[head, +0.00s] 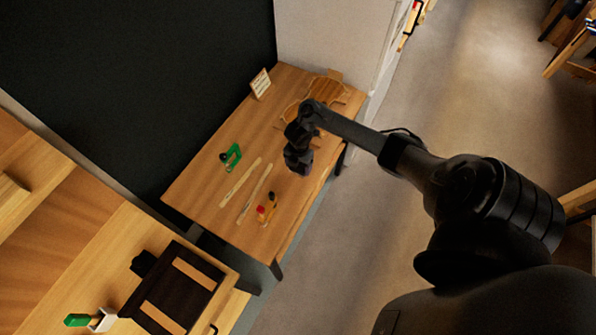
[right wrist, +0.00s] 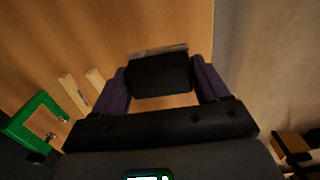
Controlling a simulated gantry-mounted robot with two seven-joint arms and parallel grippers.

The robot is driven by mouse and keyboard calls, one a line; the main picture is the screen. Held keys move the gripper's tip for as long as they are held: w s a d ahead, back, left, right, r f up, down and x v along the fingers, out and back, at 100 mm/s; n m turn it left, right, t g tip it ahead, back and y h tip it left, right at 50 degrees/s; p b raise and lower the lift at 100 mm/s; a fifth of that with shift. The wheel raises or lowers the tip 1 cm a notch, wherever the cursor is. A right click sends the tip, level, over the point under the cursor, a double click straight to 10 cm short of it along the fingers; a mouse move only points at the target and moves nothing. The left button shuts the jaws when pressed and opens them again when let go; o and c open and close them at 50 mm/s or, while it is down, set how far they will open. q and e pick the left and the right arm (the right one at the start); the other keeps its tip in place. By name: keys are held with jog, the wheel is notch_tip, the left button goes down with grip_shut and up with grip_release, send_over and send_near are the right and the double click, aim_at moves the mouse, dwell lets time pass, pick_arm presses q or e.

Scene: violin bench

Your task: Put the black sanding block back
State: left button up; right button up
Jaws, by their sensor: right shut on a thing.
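The black sanding block (right wrist: 160,76) is between the two fingers of my right gripper (right wrist: 161,82) in the right wrist view. The gripper is shut on it, and a thin greyish strip shows along its far edge. In the head view my right gripper (head: 298,166) is over the right part of the wooden workbench (head: 205,190), near its front edge. The block cannot be made out there against the dark gripper. I cannot tell whether the block touches the bench top. My left gripper is not in view.
A green clamp (head: 231,156), two pale wooden strips (head: 240,182) and small red and yellow items (head: 266,209) lie left of the gripper. A violin-shaped piece (head: 325,88) and a small card (head: 260,83) are at the back. Another bench with a dark case (head: 205,268) is lower left.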

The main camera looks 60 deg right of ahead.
aim_at(298, 170)
jog(key=shift+w+d+f, duration=0.2)
jog(key=shift+f, duration=0.1)
jog(key=shift+f+b, duration=0.5)
jog(key=shift+f, duration=1.4)
jog(key=shift+f, duration=0.1)
jog(key=o, duration=1)
